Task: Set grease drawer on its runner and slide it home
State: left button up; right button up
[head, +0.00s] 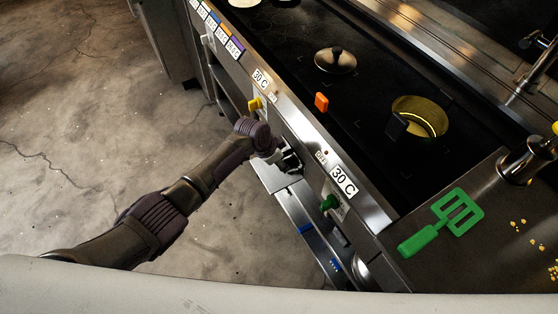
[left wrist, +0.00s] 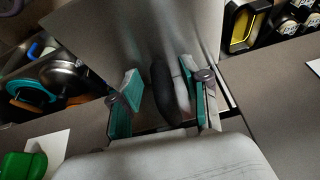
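The grease drawer, which I take to be the pale metal piece (head: 270,177), juts from the griddle's front under my left gripper (head: 291,160). The left wrist view shows its smooth metal surface (left wrist: 140,38) and a dark upright handle (left wrist: 166,88). My left gripper (left wrist: 163,100) has its teal-padded fingers on either side of this handle, with a clear gap at the left finger. The right finger is close to the handle; contact is unclear. A dark slot (left wrist: 165,127) shows in the front panel, but the runner is hidden. My right gripper is out of view.
A lower section (head: 305,222) with blue items extends below. The floor at left is clear.

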pick_arm(q)
jog(key=shift+s+a, duration=0.1)
jog(key=shift+a, duration=0.05)
jog(key=shift+a+r, duration=0.1)
jog(key=shift+r, duration=0.05)
jog(key=v, duration=1.1)
jog(key=shift+r, duration=0.3)
jog(key=shift+s, duration=0.1)
